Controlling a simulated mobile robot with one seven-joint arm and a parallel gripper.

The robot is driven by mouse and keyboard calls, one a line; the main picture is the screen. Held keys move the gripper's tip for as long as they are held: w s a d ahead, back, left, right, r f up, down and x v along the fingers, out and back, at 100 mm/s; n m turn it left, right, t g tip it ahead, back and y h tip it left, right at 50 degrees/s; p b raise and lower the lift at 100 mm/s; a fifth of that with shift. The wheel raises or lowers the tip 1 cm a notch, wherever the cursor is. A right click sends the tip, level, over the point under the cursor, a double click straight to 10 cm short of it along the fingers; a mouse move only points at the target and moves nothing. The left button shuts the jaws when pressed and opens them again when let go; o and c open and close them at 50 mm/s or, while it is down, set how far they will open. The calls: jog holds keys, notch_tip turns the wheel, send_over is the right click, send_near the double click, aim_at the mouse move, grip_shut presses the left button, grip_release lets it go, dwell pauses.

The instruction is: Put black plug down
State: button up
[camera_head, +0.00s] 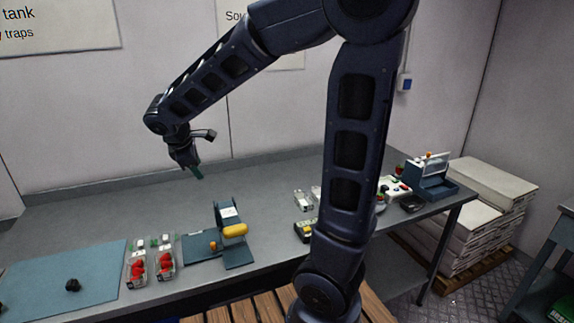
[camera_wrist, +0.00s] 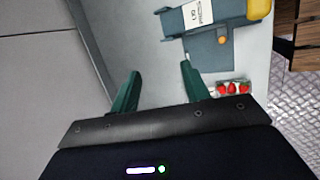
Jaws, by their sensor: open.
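A small black lumpy object (camera_head: 72,285), which may be the black plug, rests on the blue-green mat (camera_head: 100,262) at the left of the bench; it is too small to be sure. Another dark object is cut off at the left picture edge. My gripper (camera_head: 197,173) hangs in the air above the back of the bench, to the right of and well above the mat. In the wrist view, its two green fingers (camera_wrist: 160,72) are apart with nothing between them. No black plug shows in the wrist view.
A blue lid press (camera_head: 230,215) with a yellow handle stands on the bench (camera_head: 270,190). Clear boxes of red berries (camera_head: 138,268) stand between it and the mat. Clear boxes and devices (camera_head: 432,180) sit farther right. The back middle of the bench is clear.

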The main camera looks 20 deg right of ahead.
jog(key=s+d+r+m+y, duration=0.1)
jog(key=s+d+m, duration=0.7)
jog(key=d, duration=0.3)
jog(key=s+d+r+m+y, duration=0.2)
jog(key=s+d+m, duration=0.6)
jog(key=d, duration=0.4)
jog(key=shift+r+m, duration=0.15)
jog(key=shift+m, duration=0.35)
jog(key=shift+s, duration=0.1)
